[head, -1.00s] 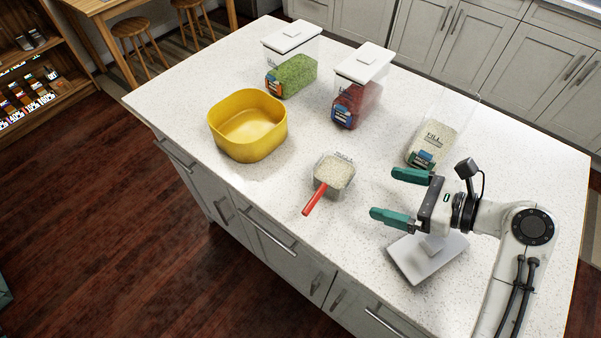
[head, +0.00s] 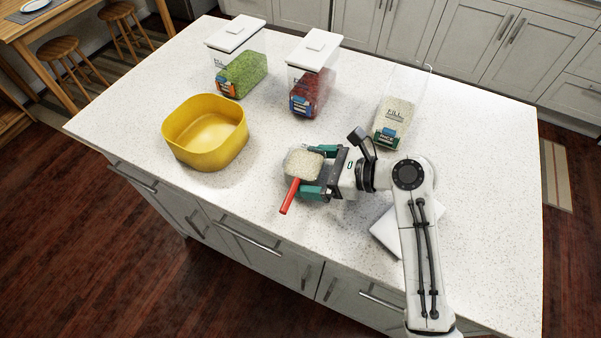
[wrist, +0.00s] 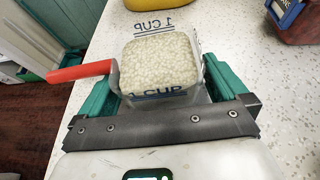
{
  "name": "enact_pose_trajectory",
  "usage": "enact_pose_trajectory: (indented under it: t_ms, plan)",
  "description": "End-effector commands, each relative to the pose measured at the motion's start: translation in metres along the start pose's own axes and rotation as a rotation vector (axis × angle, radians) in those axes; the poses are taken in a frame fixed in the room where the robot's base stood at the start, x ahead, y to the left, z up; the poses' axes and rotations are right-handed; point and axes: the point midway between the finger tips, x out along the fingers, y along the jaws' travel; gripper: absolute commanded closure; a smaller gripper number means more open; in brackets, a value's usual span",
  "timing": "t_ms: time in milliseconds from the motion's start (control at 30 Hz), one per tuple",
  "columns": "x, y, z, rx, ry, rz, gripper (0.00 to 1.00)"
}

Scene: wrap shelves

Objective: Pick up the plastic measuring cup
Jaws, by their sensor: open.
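The clear plastic measuring cup (head: 304,163) is full of white grains and stands on the white counter. Its red handle (head: 290,195) points toward the counter's front edge. My gripper (head: 318,171) is open with its green fingers on either side of the cup. In the wrist view, the cup (wrist: 160,62) sits between the fingers, its "1 CUP" marking showing. Whether either finger touches the cup is not clear. The cup's base is partly hidden by the gripper.
A yellow bowl (head: 205,135) stands to the left. Containers of green (head: 240,75), red (head: 309,93) and white (head: 393,115) food stand toward the back. A white lid (head: 385,232) lies on the counter beside my arm. The counter's front is clear.

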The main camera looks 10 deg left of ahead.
Motion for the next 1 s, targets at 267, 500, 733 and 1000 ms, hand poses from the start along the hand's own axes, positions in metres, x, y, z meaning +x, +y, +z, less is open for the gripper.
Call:
enact_pose_trajectory:
  t_ms: [267,500,733,1000]
  plan:
    - [0.019,0.0,-0.001,0.001,0.0,-0.001,0.0]
    - [0.018,0.0,-0.001,0.0,0.0,-0.001,0.09]
    - [0.018,0.0,-0.001,0.001,0.0,-0.001,0.31]
    - [0.018,0.0,0.0,0.0,-0.001,-0.001,0.53]
